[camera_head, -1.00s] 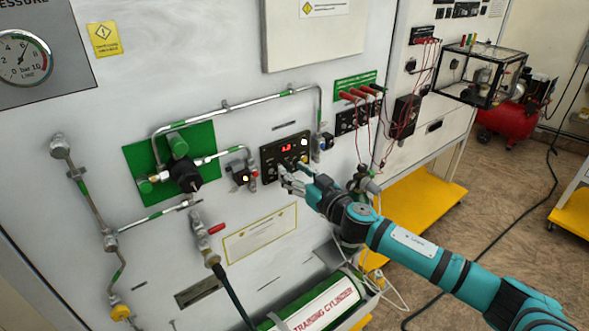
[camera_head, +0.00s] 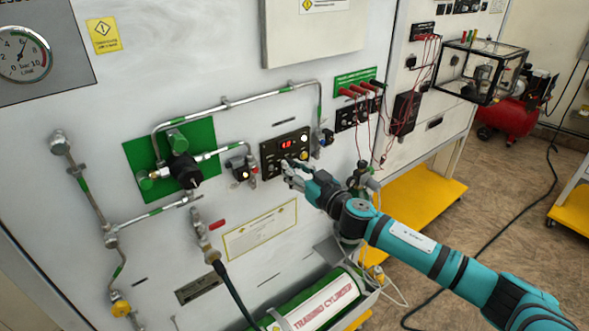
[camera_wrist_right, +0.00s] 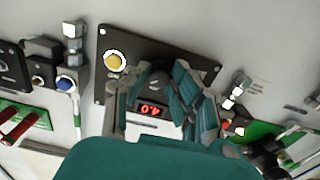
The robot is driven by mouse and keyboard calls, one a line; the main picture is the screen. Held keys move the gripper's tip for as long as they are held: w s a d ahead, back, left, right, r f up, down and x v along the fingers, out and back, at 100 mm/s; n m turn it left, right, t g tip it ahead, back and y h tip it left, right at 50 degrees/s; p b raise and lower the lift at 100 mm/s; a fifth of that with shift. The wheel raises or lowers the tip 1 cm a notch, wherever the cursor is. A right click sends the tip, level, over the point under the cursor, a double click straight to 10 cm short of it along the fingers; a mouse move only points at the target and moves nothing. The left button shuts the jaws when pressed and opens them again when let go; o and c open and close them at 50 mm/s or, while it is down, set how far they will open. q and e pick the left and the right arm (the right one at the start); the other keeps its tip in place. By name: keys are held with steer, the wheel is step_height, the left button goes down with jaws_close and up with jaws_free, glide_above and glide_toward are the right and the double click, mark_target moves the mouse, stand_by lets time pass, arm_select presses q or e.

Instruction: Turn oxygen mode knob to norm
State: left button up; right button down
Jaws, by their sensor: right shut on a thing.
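The black oxygen panel (camera_head: 267,160) is mounted on the pale wall unit, with a red lit display (camera_head: 287,144). My right gripper (camera_head: 291,168) is at the panel's lower edge, and its fingers hide part of the panel. In the right wrist view, the panel (camera_wrist_right: 185,47) appears upside down, with a yellow button (camera_wrist_right: 115,61) and the red display (camera_wrist_right: 150,110). A dark round knob (camera_wrist_right: 157,79) lies between the two fingers of my right gripper (camera_wrist_right: 160,88), which is shut on it. The knob's pointer setting and labels are too small to read. My left gripper is out of view.
A green plate (camera_head: 135,160) with valves and pipes is left of the panel. A small valve (camera_head: 240,172) is close to the panel's left side. Red plugs with cables (camera_head: 362,89) are to the right.

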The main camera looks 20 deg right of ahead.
steer(key=n+p, duration=0.2)
steer(key=n, duration=1.9)
steer(key=shift+n, duration=0.3)
stand_by(0.5)
steer(key=c, duration=1.2)
jaws_free()
steer(key=shift+o, duration=0.3)
